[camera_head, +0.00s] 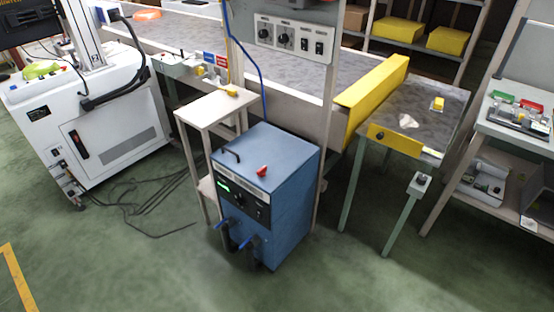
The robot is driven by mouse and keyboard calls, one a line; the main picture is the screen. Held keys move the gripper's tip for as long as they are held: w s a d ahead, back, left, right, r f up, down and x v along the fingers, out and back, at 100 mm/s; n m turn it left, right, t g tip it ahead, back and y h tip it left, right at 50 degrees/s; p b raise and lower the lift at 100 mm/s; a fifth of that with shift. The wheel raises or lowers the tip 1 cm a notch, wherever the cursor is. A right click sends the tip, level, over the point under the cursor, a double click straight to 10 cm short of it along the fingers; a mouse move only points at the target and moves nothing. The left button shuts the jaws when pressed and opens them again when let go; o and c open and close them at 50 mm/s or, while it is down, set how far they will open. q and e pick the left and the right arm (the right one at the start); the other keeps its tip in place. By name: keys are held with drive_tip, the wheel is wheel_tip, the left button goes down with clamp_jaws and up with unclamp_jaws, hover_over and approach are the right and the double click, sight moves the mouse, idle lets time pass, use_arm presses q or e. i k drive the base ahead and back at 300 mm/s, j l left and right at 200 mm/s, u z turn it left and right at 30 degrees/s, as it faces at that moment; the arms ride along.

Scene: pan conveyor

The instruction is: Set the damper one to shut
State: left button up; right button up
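A blue cabinet (290,185) stands on the floor near the middle of the head view. Its front has a dark panel with a green lit display (222,184) and knobs. Neither of my grippers is in view.
A small beige table (216,104) stands behind the cabinet's left side. A white machine (85,125) is at the left, with black cables (150,205) on the floor. A conveyor with a yellow guard (372,92) runs behind. The green floor in front is clear.

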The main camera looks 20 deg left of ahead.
sight(226, 219)
drive_tip(key=u, duration=0.85)
